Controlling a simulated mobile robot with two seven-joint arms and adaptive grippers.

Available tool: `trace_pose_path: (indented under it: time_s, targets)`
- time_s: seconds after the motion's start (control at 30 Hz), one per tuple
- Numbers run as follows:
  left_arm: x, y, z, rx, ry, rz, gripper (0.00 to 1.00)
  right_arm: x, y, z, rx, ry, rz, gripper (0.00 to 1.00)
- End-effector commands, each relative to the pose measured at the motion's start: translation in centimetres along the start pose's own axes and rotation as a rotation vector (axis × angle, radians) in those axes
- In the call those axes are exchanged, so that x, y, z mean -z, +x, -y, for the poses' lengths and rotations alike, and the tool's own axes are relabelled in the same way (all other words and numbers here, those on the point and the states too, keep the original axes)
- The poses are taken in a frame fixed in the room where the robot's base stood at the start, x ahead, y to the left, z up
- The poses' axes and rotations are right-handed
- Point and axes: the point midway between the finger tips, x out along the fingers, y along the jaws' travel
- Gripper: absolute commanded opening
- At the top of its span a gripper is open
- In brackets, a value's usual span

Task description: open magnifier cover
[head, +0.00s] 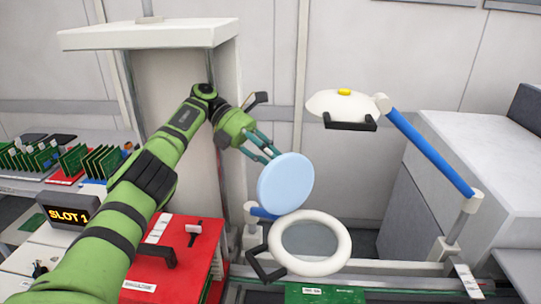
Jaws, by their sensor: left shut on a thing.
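The magnifier is a white ring (342,249) around a grey lens, low in the middle of the head view, with a black handle (264,267) at its left. Its cover is a light blue round disc (286,184), standing raised at the ring's far side. The lens shows uncovered. The disc's lower edge meets the ring's upper left rim in the picture; a hinge cannot be made out. My left gripper (270,154) is shut on the cover's upper left edge. My right gripper is not in view.
A white lamp head (343,104) on a blue arm (430,151) stands at the right. A red box (185,255) and a "SLOT 1" display (68,213) are at lower left. Green boards (85,161) stand in racks at far left. A green board (325,294) lies below the magnifier.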

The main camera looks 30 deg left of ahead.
Motion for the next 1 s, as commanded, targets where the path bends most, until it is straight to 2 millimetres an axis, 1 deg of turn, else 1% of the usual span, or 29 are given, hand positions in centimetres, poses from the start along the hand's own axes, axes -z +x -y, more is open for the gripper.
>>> trace_pose_path:
  time_s: [0.03, 0.73, 0.77, 0.8, 1.0]
  targets:
    - [1.13, 0.99, -1.17, -0.001, -0.03, -0.035, 0.0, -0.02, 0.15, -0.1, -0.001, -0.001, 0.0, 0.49]
    - [1.22, 0.91, -1.38, 0.017, -0.036, -0.029, 0.0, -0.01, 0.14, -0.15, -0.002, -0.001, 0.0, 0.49]
    - [1.22, 0.91, -1.38, 0.017, -0.037, -0.029, 0.34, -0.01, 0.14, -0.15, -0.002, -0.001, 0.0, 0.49]
    - [1.24, 0.91, -1.4, 0.016, -0.037, -0.029, 0.48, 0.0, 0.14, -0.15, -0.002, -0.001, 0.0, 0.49]
    - [1.02, 0.67, -1.25, 0.015, -0.034, -0.02, 0.48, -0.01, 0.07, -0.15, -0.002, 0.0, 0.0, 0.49]
